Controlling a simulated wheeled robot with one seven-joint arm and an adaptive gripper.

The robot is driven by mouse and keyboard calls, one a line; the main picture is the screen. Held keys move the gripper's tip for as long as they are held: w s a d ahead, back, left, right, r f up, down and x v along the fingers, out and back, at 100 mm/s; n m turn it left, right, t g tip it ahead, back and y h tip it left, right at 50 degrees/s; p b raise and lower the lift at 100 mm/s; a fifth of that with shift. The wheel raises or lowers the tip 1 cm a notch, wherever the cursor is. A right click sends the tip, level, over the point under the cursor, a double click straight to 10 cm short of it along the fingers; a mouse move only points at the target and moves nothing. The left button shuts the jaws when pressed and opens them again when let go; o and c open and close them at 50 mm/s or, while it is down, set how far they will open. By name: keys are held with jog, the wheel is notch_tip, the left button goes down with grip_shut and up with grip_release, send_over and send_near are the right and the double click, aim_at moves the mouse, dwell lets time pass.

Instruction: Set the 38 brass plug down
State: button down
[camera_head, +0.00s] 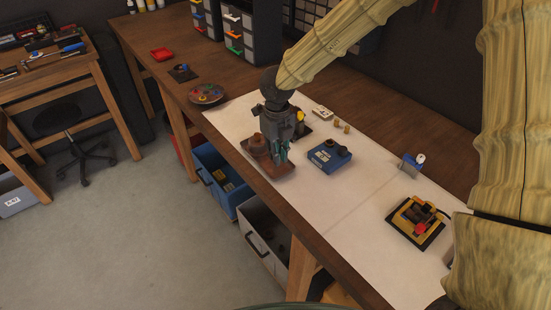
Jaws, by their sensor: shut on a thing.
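My gripper (279,158) points down over the near-left part of the white mat (345,222), with its teal fingers shut. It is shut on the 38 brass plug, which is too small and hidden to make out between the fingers. The fingers are right beside a reddish-brown block with a round top (258,146), which stands on a brown plate (272,167). I cannot tell whether the fingers or the plug touch this block or plate. Two small brass-coloured cylinders (341,126) stand farther back on the mat.
A blue block with dark round tops (329,156) stands right of my gripper. A yellow and black device (417,222) and a small blue item with a white dial (412,162) are farther right. A round dish (206,94) lies left. Open mat lies between them.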

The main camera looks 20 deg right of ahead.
jog(key=shift+w+d+f+p, duration=0.15)
jog(key=shift+f+p, duration=0.5)
jog(key=shift+f, duration=1.1)
jog(key=shift+f, duration=0.1)
jog(key=shift+f, duration=0.1)
jog(key=c, duration=1.5)
grip_release()
notch_tip(320, 180, up, 12)
jog(key=shift+r+b, duration=0.2)
jog(key=shift+b, duration=0.95)
